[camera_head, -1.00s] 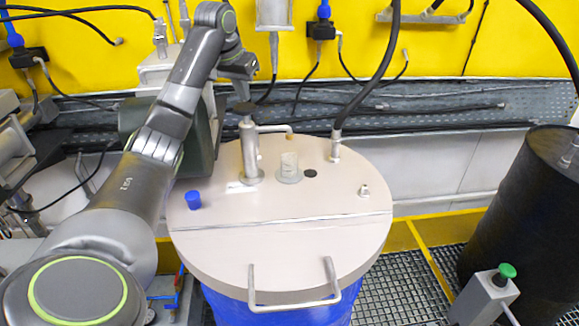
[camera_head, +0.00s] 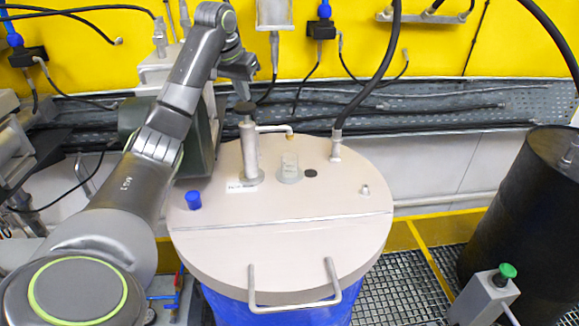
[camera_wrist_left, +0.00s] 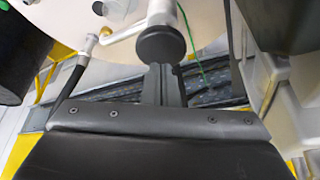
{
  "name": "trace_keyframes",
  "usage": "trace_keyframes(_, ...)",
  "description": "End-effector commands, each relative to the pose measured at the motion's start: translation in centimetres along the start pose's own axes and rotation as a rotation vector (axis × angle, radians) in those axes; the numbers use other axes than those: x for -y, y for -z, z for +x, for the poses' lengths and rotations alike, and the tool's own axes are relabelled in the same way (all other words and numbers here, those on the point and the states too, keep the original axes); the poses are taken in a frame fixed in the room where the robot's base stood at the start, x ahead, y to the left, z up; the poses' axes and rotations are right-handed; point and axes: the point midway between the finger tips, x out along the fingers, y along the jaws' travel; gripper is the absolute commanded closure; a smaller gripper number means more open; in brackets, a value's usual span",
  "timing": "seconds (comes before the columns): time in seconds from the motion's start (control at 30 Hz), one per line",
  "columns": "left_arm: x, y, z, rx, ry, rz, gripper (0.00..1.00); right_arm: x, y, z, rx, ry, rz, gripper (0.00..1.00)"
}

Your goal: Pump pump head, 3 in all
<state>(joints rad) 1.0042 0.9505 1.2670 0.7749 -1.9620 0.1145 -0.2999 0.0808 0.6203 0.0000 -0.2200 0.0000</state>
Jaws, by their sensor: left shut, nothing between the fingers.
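The pump is a metal cylinder (camera_head: 250,150) standing upright on the beige drum lid (camera_head: 320,255). Its pump head is a dark round knob (camera_head: 245,107) on top, with a thin spout bent to the right. A clear beaker (camera_head: 289,168) stands on the lid near the spout's tip. My left gripper (camera_head: 245,93) is shut and empty, just above the knob. In the left wrist view the shut fingers (camera_wrist_left: 161,76) point at the dark knob (camera_wrist_left: 161,44); I cannot tell whether they touch it. My right gripper is not in view.
A blue cap (camera_head: 193,200) sits on the lid's left part. A black hose (camera_head: 368,85) rises from a fitting at the back of the lid. A black drum (camera_head: 520,220) and a green-button post (camera_head: 490,295) stand at the right. The lid's front half is clear.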

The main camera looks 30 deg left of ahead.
Motion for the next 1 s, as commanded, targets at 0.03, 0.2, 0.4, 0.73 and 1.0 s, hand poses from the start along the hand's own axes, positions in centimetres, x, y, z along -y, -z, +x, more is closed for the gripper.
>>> trace_keyframes(0.03,0.0,0.0,0.0,0.0,0.0,0.0,1.0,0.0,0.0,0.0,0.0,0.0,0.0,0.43)
trace_keyframes(0.2,0.0,-0.1,0.2,0.0,0.0,0.0,1.0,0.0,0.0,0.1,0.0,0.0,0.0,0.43)
trace_keyframes(0.4,0.0,-0.4,1.0,0.001,0.0,0.0,1.0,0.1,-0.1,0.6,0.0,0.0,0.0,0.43)
trace_keyframes(0.73,0.0,-1.0,2.4,0.001,0.0,0.0,1.0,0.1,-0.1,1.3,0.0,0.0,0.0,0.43)
trace_keyframes(1.0,0.0,-1.6,3.6,0.004,-0.001,0.0,1.0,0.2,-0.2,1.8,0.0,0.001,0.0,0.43)
